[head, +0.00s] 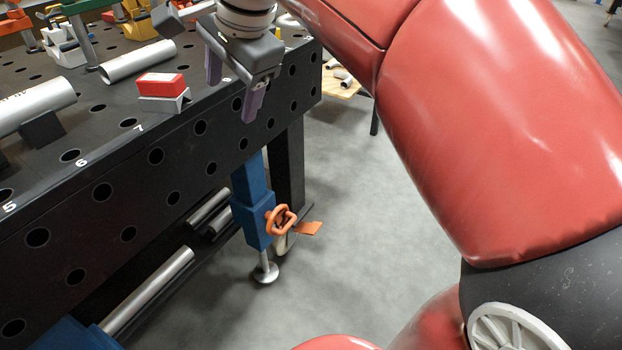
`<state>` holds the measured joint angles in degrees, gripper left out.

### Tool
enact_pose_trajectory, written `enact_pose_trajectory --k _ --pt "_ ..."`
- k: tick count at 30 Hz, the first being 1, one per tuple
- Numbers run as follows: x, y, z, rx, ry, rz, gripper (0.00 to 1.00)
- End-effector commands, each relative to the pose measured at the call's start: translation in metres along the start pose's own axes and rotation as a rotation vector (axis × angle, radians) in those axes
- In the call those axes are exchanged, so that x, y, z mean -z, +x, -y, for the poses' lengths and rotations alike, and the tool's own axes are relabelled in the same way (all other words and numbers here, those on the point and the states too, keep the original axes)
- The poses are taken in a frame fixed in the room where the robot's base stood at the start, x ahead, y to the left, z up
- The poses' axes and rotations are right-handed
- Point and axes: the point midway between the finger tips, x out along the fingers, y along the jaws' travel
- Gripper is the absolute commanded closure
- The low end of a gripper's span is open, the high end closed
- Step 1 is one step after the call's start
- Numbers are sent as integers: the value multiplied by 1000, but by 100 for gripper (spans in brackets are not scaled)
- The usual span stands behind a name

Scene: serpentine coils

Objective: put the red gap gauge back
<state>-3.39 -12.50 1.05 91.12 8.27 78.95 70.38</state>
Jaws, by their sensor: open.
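The red gap gauge (161,84) is a small red block with a white mark on its side. It sits in or on a grey angled holder (166,102) near the front edge of the black perforated table (180,180). My gripper (232,93) is to the right of the gauge, pointing down near the table's front edge. Its two purple-grey fingers are apart, with nothing visible between them. The gauge stands clear of the fingers.
Metal tubes lie on the table, one behind the gauge (138,62) and one at left (32,104) on a dark support block (42,133). Clamps and yellow holders crowd the back. An orange clamp handle (282,218) is by the blue table leg (253,205).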

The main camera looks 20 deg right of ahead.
Motion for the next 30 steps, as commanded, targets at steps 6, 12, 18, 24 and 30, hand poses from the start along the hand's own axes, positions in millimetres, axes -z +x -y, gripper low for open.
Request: enact_pose_trajectory --k 6,12,18,24,30 --pt "0 50 -117 -13 -599 -114 35" --pt "-4 97 -195 -57 -1023 -180 35" --pt "-6 116 -222 -81 -1183 -198 35" --pt "-6 117 -223 -83 -1190 -197 35" --pt "-6 117 -223 -83 -1189 -196 35"
